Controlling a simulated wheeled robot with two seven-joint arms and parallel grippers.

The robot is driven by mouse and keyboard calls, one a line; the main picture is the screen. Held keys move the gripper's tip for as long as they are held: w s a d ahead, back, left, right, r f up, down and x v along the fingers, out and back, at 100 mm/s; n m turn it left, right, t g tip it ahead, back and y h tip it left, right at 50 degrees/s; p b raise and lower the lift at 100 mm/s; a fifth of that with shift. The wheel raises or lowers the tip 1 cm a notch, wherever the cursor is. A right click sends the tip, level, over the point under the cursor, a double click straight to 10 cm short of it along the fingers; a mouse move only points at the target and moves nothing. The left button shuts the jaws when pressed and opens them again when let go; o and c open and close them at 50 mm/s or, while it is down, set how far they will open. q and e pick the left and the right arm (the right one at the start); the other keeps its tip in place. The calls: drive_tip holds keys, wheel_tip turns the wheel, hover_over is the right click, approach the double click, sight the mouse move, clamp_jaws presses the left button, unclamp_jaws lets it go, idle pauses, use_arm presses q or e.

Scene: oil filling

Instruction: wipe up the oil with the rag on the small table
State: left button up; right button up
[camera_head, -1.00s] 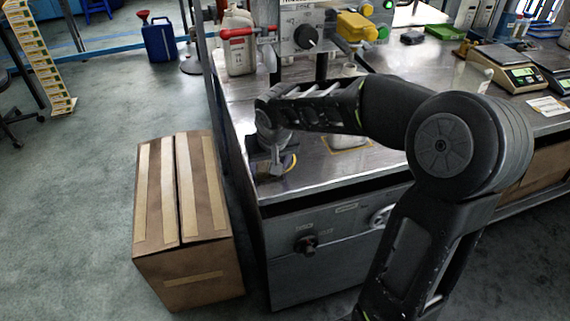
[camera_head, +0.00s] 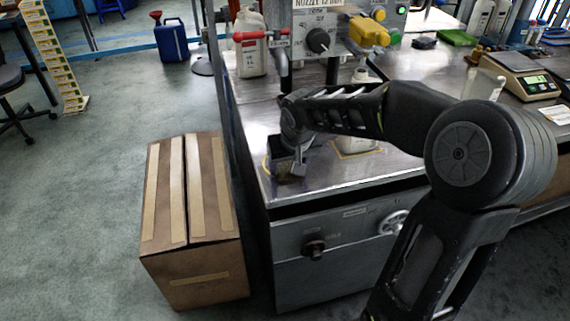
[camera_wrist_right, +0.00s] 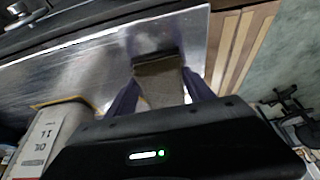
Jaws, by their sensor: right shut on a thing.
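My right gripper (camera_head: 288,170) is low over the left front corner of the metal table (camera_head: 340,180). In the right wrist view my gripper (camera_wrist_right: 160,70) is shut on a grey-brown rag (camera_wrist_right: 158,85), held between its two fingers. The rag shows only as a small dark patch in the head view, and I cannot tell if it presses on the surface. No oil spill can be made out clearly. My left gripper is not in view.
A white jug (camera_head: 359,138) stands behind my right forearm; its label shows in the right wrist view (camera_wrist_right: 40,140). A cardboard box (camera_head: 190,215) stands on the floor left of the table. A panel with a black knob and a yellow part (camera_head: 368,30) stands behind.

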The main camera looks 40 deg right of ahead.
drive_tip(key=s+r+p, duration=0.1)
drive_tip(key=s+r, duration=0.1)
drive_tip(key=s+a+r+p, duration=0.1)
drive_tip(key=s+r, duration=0.1)
drive_tip(key=shift+a+r, duration=0.2)
drive_tip(key=shift+r, duration=0.15)
drive_tip(key=shift+s+a+r, duration=0.15)
drive_tip(key=shift+s+r, duration=0.05)
drive_tip(key=shift+s, duration=0.15)
drive_tip(key=shift+w, duration=0.1)
